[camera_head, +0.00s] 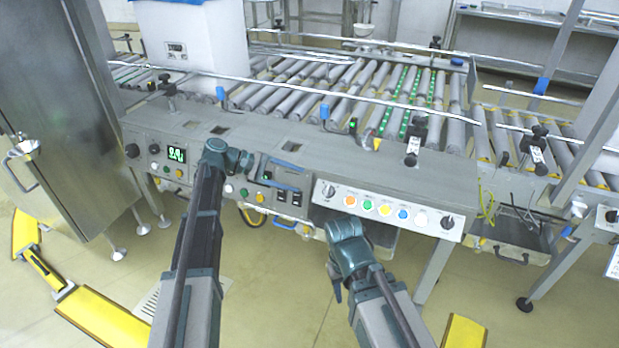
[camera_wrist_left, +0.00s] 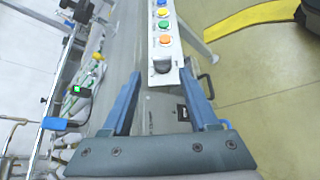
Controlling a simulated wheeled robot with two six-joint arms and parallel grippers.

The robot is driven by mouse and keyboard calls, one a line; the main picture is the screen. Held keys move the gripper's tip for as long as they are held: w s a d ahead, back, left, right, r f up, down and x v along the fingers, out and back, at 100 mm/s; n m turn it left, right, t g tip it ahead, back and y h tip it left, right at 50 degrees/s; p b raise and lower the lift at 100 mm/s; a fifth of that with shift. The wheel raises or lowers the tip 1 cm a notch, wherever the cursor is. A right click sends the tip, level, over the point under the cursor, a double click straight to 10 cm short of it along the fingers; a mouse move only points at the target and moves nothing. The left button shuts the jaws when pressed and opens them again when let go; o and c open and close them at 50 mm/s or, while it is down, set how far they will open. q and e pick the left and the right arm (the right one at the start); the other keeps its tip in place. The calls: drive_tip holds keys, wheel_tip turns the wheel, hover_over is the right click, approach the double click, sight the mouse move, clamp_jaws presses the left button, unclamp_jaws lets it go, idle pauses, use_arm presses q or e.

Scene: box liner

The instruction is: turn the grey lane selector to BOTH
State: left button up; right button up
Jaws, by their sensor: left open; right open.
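The grey lane selector appears to be the dark grey knob (camera_head: 329,191) at the left end of a white button panel (camera_head: 372,216). It shows larger in the left wrist view (camera_wrist_left: 162,66), beside the orange button. I cannot read its labels or setting. My left gripper (camera_head: 300,181) is open, its blue fingers pointing right along the console towards this knob. In the left wrist view the fingertips (camera_wrist_left: 160,80) lie either side of the knob's near side, with no clear contact. My right gripper (camera_head: 337,285) hangs open and empty below the panel, its fingers partly hidden.
The panel carries orange, green, yellow, blue and white buttons and a second dark knob (camera_head: 447,222) at its right end. A screen panel (camera_head: 176,154) is further left. Roller conveyors (camera_head: 370,90) lie behind the console, with a white box (camera_head: 205,45) at back left.

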use_arm(q)
drive_tip(key=shift+p+v, duration=0.55)
drive_tip(key=shift+v, duration=1.4)
drive_tip(key=shift+d, duration=0.1)
drive_tip(key=s+d+f+m+g+y, duration=0.1)
drive_tip(key=s+d+f+m+y, duration=0.3)
drive_tip(key=s, duration=0.4)
drive_tip(key=s+d+f+m+g+y, duration=0.2)
drive_tip(key=s+d+f+y, duration=0.1)
drive_tip(key=s+d+f, duration=0.4)
drive_tip(key=s+a+f+m+t+y, duration=0.1)
drive_tip(key=s+a+f+m+y, duration=0.15)
drive_tip(key=s+m+y, duration=0.65)
wheel_tip(320, 180, up, 32)
drive_tip(key=s+a+n+h+p, duration=0.1)
drive_tip(key=s+p, duration=0.1)
drive_tip(key=p, duration=3)
drive_tip(key=shift+n+t, duration=0.3)
drive_tip(key=shift+s+r, duration=0.1)
